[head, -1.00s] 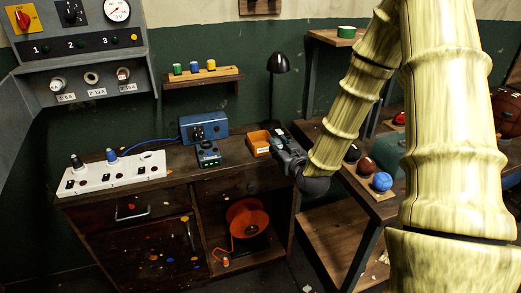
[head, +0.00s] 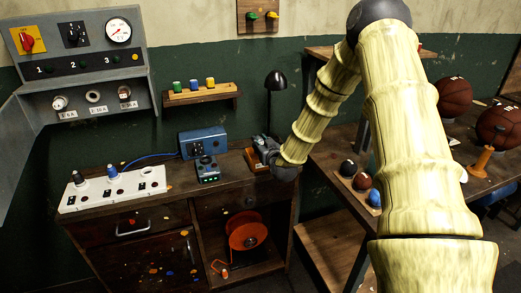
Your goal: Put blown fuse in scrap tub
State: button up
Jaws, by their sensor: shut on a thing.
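My gripper (head: 262,144) is at the right end of the wooden bench, directly above the scrap tub (head: 250,160), a small orange-brown open box. The gripper covers most of the tub. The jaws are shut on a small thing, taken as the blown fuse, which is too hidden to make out. On the grey wall panel, the middle fuse socket (head: 94,97) shows as an open ring. The left fuse holder (head: 59,103) and the right one (head: 124,92) look filled.
A blue box (head: 203,141) and a dark meter (head: 208,170) stand left of the tub. A white socket board (head: 115,190) lies further left. A black lamp (head: 275,85) stands behind the gripper. The right table holds balls (head: 348,168).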

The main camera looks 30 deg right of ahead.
jog(key=shift+f+p, duration=0.65)
jog(key=shift+f, duration=1.1)
jog(key=shift+f+b, duration=0.3)
jog(key=shift+f, duration=0.05)
jog(key=shift+s+f, duration=0.1)
jog(key=shift+f, duration=0.15)
jog(key=shift+a, duration=0.1)
